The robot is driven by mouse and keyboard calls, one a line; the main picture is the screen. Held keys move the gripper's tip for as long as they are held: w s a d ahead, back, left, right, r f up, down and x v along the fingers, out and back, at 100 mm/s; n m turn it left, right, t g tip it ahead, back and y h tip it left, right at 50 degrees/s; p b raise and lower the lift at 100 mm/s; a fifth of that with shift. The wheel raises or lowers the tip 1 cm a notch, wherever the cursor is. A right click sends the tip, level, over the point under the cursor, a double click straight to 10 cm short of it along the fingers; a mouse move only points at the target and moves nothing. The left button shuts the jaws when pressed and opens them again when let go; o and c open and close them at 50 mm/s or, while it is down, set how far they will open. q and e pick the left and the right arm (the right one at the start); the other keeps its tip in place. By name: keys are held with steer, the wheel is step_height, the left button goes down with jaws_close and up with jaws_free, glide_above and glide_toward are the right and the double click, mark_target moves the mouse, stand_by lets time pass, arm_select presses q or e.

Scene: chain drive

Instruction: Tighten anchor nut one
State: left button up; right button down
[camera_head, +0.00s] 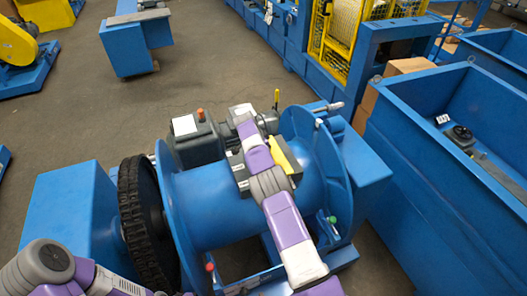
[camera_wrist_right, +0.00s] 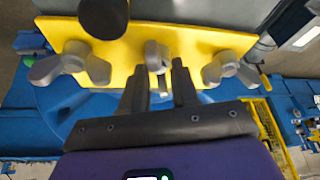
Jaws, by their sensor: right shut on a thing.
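In the right wrist view a yellow plate (camera_wrist_right: 125,58) carries three grey wing nuts in a row: a left one (camera_wrist_right: 90,68), a middle one (camera_wrist_right: 157,58) and a right one (camera_wrist_right: 222,70). My right gripper (camera_wrist_right: 158,82) is shut on the middle wing nut, one dark finger on each side of it. I cannot tell which nut is number one. In the head view the yellow plate (camera_head: 284,160) shows beside my right arm, above the blue drum (camera_head: 235,205). The nuts and right fingertips cannot be made out there. My left arm shows at the lower left, its gripper out of view.
A black chain wheel (camera_head: 145,225) stands at the drum's left end. A grey motor (camera_head: 195,140) sits behind the drum. A blue bin (camera_head: 420,150) stands to the right. Open floor (camera_head: 90,120) lies beyond the machine at the left.

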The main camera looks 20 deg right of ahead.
steer(key=c, duration=1.2)
jaws_free()
steer(key=shift+r, duration=0.15)
steer(key=v, duration=0.7)
steer(key=shift+a+r+p, duration=0.15)
steer(key=shift+r+p, duration=0.05)
steer(key=shift+p, duration=0.2)
